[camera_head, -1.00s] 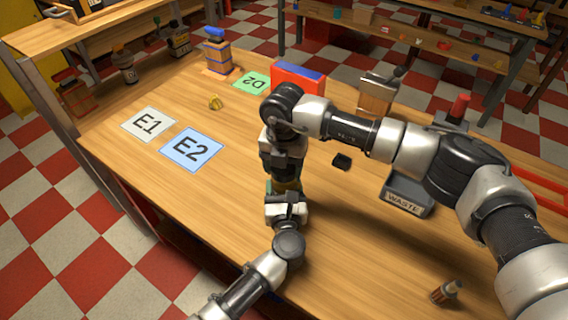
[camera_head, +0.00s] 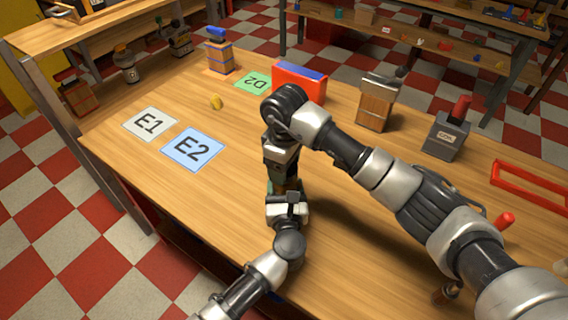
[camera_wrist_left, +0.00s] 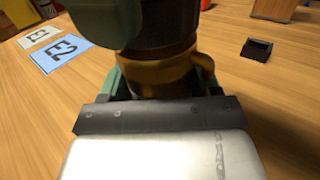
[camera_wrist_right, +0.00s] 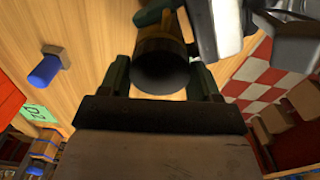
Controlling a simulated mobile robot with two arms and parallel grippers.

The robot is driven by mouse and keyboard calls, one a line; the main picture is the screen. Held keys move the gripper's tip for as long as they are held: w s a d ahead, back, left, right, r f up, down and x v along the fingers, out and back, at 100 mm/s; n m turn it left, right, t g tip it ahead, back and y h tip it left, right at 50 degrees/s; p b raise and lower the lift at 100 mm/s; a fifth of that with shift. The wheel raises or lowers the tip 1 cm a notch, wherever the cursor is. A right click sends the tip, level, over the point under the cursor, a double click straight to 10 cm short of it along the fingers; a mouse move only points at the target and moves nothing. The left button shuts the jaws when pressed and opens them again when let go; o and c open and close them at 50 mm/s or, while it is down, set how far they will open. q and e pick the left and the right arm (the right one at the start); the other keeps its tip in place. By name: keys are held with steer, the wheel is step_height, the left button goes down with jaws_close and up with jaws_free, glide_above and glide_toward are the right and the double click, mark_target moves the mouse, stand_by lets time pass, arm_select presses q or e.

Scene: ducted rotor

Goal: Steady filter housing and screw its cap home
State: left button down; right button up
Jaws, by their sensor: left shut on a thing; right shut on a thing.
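The filter housing (camera_wrist_left: 165,75) shows an amber-brown body in the left wrist view, upright above the table. My left gripper (camera_head: 287,205) is shut around it from the near side; its green fingers flank the body in the left wrist view (camera_wrist_left: 165,90). A dark round cap (camera_wrist_right: 161,70) sits at the top of the housing, between the fingers of my right gripper (camera_wrist_right: 163,82). My right gripper comes from above and is shut on the cap; it also shows in the head view (camera_head: 283,168). The seam between cap and housing is mostly hidden by fingers and shadow.
Mats E1 (camera_head: 150,124), E2 (camera_head: 192,149) and D2 (camera_head: 253,82) lie to the left and behind. A red-blue box (camera_head: 299,82), a wooden box (camera_head: 376,103) and a grey bin (camera_head: 446,136) stand behind. A small black box (camera_wrist_left: 257,50) lies nearby. The front-left tabletop is clear.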

steer(key=o, duration=0.9)
steer(key=shift+r, duration=0.1)
steer(key=shift+r, duration=2.2)
steer(key=shift+c, duration=0.4)
